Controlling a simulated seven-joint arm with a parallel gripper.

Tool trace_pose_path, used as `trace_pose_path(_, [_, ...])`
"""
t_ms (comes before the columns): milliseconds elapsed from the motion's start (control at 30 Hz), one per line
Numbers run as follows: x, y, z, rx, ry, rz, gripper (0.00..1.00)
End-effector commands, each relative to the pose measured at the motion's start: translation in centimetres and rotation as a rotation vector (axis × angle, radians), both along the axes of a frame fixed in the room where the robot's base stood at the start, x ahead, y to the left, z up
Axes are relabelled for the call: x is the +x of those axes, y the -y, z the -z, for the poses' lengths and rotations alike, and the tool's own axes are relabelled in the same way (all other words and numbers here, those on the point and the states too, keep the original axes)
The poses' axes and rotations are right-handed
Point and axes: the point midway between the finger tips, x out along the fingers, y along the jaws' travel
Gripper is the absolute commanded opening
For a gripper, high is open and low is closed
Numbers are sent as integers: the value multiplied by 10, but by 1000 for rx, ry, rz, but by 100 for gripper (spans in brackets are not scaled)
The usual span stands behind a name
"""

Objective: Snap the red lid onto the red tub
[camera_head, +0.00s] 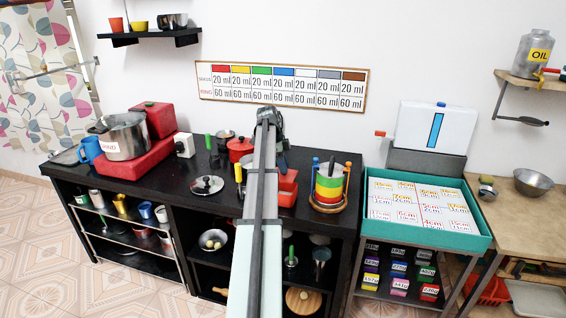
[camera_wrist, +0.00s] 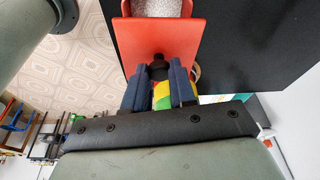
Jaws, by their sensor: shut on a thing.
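My gripper (camera_wrist: 158,72) is shut on the black knob (camera_wrist: 158,58) of the red lid (camera_wrist: 140,36) in the wrist view. The red tub (camera_wrist: 127,7) lies beyond the lid at the top of that view, with pale speckled contents showing. The lid is offset from the tub and leaves part of its opening uncovered; whether they touch is unclear. In the head view the red lid (camera_head: 288,180) shows just above the red tub (camera_head: 286,197), right of my arm. My gripper (camera_head: 284,163) is small there, with its fingertips hard to make out.
A rack of coloured rings (camera_head: 329,188) stands close right of the tub. A red pot (camera_head: 240,150) and a loose pot lid (camera_head: 207,185) are left of my arm. A steel pot (camera_head: 124,138) sits on the red stove (camera_head: 130,163). The black counter (camera_head: 150,190) has clear room at its front left.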

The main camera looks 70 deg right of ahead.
Motion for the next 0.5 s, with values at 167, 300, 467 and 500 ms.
trace_pose_path(167, [0, 0, 15, 0, 0, 0, 0])
trace_pose_path(300, [0, 0, 26, 1, 0, 0, 0])
trace_pose_path(467, [0, 0, 37, -1, 0, 0, 0])
trace_pose_path(500, [0, 0, 39, -1, 0, 0, 0])
